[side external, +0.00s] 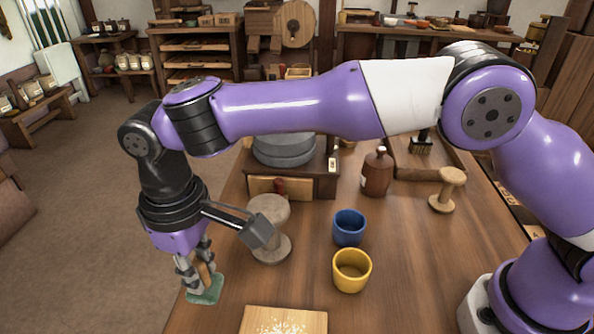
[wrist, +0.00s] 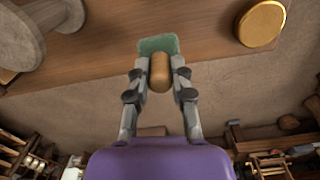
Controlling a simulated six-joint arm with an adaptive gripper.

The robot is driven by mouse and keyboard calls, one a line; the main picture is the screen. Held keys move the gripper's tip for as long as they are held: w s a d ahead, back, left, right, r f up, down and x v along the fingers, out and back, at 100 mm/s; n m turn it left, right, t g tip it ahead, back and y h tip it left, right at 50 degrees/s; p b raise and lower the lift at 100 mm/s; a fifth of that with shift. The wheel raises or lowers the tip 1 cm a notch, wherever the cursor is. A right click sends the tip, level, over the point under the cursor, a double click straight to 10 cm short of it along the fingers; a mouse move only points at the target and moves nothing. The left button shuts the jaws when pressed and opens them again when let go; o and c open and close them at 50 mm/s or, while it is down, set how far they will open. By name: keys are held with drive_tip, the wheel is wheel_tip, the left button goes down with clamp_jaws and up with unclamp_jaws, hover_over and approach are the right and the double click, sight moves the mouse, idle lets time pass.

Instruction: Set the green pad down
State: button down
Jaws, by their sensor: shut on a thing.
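The green pad (side external: 205,291) is a flat green block with a wooden grip (side external: 206,270) on top. My gripper (side external: 199,268) points down and is shut on this grip, with the pad below the fingertips. In the wrist view the pad (wrist: 158,44) shows beyond the grip (wrist: 160,73), between the fingers of my gripper (wrist: 160,78). The pad is by the left edge of the wooden table (side external: 300,283). I cannot tell whether its underside touches the table.
A wooden spool (side external: 268,216) stands close to my gripper. A blue cup (side external: 349,229), a yellow cup (side external: 351,272) and a brown bottle (side external: 377,173) stand further right. A pale board (side external: 283,321) lies at the front. A round gold thing (wrist: 262,23) shows in the wrist view.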

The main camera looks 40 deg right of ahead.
sight(204, 278)
drive_tip(key=shift+w+d+f, duration=0.15)
drive_tip(key=shift+w+f, duration=0.15)
drive_tip(key=shift+w, duration=0.2)
drive_tip(key=shift+w+d+f, duration=0.15)
drive_tip(key=shift+w+f, duration=0.15)
drive_tip(key=shift+w, duration=0.15)
drive_tip(key=shift+f, duration=2)
drive_tip(key=shift+f, duration=0.15)
drive_tip(key=c, duration=0.8)
unclamp_jaws()
drive_tip(key=shift+o, duration=0.2)
